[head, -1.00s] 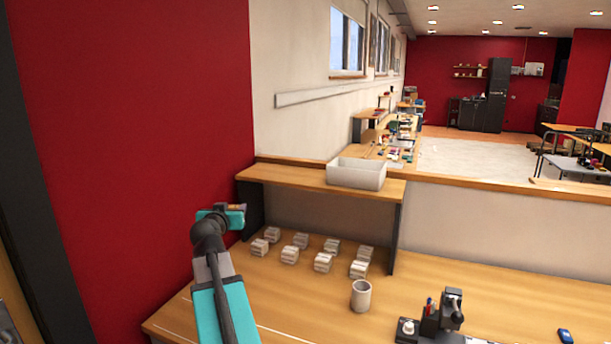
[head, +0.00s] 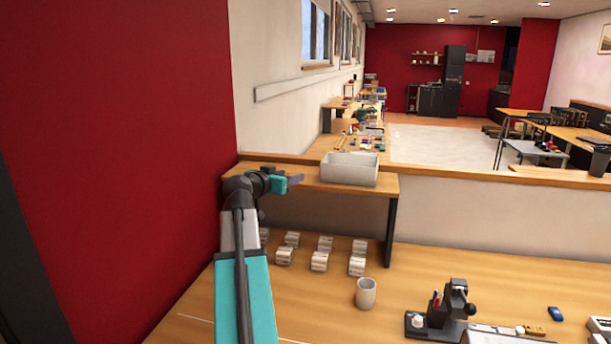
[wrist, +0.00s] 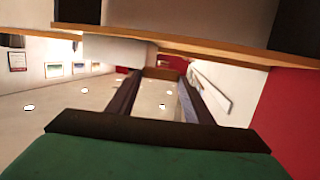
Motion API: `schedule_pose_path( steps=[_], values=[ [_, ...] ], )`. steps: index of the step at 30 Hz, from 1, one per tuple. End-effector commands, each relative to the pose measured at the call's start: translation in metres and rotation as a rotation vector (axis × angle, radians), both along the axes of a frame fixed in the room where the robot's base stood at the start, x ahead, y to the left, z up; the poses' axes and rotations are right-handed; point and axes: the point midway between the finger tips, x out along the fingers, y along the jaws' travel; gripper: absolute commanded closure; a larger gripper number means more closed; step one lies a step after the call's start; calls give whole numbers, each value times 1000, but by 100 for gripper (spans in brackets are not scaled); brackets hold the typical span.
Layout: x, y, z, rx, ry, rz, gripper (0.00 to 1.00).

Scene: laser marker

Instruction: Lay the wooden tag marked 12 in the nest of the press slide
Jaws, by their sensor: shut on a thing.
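My gripper (head: 294,179) is at the left, raised near the shelf over the bench. In the wrist view its two dark fingers reach forward, shut on a small brown wooden piece (wrist: 164,68) between their tips. It looks like the wooden tag; no number is legible. A small black press-like device (head: 454,306) stands on the bench at lower right, well away from my gripper. Its slide and nest cannot be made out. A small brown piece (head: 535,330) lies to its right; its marking is unreadable.
A white bin (head: 350,169) sits on the shelf (head: 305,182). Several pale stacked blocks (head: 319,261) stand beneath it. A beige cup (head: 366,293) stands left of the press. A blue item (head: 556,314) lies at right. Bench between cup and shelf post is clear.

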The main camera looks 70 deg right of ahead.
Motion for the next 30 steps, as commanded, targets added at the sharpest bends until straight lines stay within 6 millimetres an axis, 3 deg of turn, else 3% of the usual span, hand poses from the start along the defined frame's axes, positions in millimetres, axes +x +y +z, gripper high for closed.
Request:
schedule_pose_path(
  steps=[30],
  values=[
    [18,-2,0,-2,-2,163,74]
  ],
)
